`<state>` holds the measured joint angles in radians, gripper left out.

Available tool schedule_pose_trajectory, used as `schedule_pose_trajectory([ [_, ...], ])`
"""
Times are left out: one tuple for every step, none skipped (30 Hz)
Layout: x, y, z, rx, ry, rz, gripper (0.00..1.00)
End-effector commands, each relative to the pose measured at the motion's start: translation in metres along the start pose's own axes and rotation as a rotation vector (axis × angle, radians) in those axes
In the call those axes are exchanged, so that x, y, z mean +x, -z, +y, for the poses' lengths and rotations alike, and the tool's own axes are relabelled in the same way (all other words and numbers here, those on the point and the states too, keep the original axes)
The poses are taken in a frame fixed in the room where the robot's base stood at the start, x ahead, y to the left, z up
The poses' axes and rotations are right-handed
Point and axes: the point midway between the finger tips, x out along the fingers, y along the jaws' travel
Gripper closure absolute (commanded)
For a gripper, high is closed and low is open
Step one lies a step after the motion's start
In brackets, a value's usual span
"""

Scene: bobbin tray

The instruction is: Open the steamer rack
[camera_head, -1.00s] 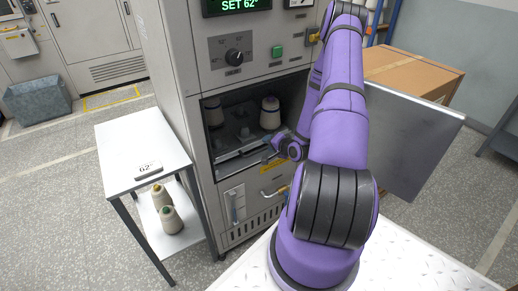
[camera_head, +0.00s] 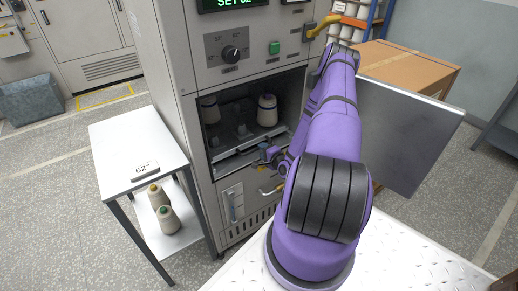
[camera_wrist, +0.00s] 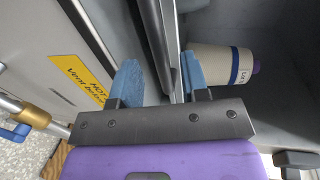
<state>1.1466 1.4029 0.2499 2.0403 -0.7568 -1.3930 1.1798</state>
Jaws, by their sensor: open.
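The steamer rack (camera_head: 239,159) lies low in the open chamber of the grey cabinet, with its front edge near the opening. Cone bobbins stand on it: one with a blue band (camera_head: 267,111) at the right and another (camera_head: 209,110) at the left. My gripper (camera_head: 266,157) is at the rack's front edge, right of the middle. In the wrist view my gripper (camera_wrist: 161,80) is open, its blue fingers on either side of a dark bar (camera_wrist: 154,42) at the rack's front. Whether either finger touches the bar cannot be told. The banded bobbin (camera_wrist: 220,62) shows beyond the right finger.
The cabinet door (camera_head: 405,135) stands open at the right, beside my arm. A white side table (camera_head: 125,135) with a "62" label stands at the left, with two cones (camera_head: 165,215) on its lower shelf. A yellow hot-vent label (camera_wrist: 80,78) is below the opening.

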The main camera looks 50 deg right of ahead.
Motion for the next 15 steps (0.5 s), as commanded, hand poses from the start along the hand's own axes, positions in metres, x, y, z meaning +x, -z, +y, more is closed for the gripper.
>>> schedule_pose_trajectory([
  [0.008, -0.001, 0.0, -0.001, 0.001, -0.001, 0.58],
  [0.012, 0.0, 0.0, -0.001, 0.001, 0.0, 0.58],
  [0.017, 0.0, 0.0, -0.001, 0.0, 0.0, 0.58],
  [0.021, 0.0, 0.0, 0.0, -0.001, 0.0, 0.58],
  [0.024, 0.0, 0.0, 0.0, 0.0, -0.001, 0.58],
  [0.028, 0.0, 0.0, -0.001, 0.0, -0.001, 0.58],
  [0.03, 0.0, 0.0, -0.001, 0.0, 0.0, 0.58],
  [0.031, 0.0, 0.0, -0.001, 0.0, 0.0, 0.58],
  [0.033, 0.0, 0.0, 0.0, 0.0, 0.0, 0.58],
  [0.034, 0.0, 0.0, 0.0, -0.001, 0.0, 0.58],
  [0.035, 0.0, 0.0, 0.0, -0.001, 0.0, 0.58],
  [0.036, 0.0, 0.0, 0.0, -0.001, 0.0, 0.58],
  [0.036, 0.0, 0.0, 0.0, -0.001, 0.001, 0.58],
  [0.037, 0.0, 0.0, 0.0, -0.001, 0.001, 0.58],
  [0.037, 0.0, 0.0, 0.0, -0.001, 0.001, 0.58],
])
